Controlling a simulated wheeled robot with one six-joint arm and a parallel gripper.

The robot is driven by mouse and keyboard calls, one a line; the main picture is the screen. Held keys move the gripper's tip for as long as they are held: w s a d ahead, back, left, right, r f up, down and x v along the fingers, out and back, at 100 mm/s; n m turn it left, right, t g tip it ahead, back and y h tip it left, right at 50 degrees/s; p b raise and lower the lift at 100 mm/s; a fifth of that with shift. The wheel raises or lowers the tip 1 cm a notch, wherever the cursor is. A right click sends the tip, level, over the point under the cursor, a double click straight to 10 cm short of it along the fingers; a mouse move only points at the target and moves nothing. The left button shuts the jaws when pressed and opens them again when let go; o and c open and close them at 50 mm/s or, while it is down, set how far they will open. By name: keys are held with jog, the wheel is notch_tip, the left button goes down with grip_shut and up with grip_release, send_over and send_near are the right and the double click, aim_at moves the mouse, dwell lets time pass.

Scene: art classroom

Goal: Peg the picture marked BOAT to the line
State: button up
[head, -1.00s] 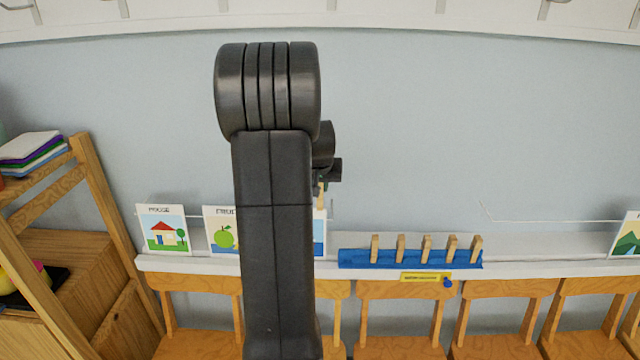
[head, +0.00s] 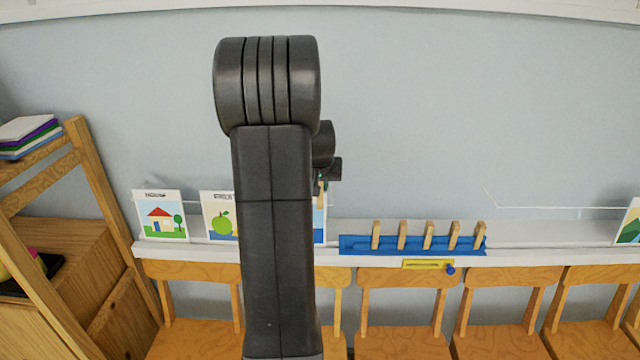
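A picture with a blue lower part (head: 319,224) stands mostly hidden behind my arm; its label is out of sight, so I cannot tell whether it is BOAT. A wooden peg (head: 322,195) shows at its upper edge, just below my dark wrist parts. My gripper's fingers are hidden there, so their opening and any hold on the peg are unclear. A thin white line (head: 560,207) runs along the wall at the right. Several wooden pegs (head: 428,236) stand in a blue rack (head: 360,246) right of my arm.
A house picture (head: 160,216) and an apple picture (head: 219,216) stand at the left, a mountain picture (head: 629,226) at the right edge. A white ledge (head: 550,256) runs above several wooden chairs (head: 405,277). A wooden shelf (head: 100,190) stands at left. The wall above is clear.

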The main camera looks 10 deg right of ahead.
dwell(0.4)
jog(key=o, duration=0.8)
jog(key=shift+o, duration=0.2)
jog(key=shift+o, duration=1.2)
jog(key=p+v, duration=0.3)
jog(key=v, duration=0.4)
jog(key=shift+r, duration=0.15)
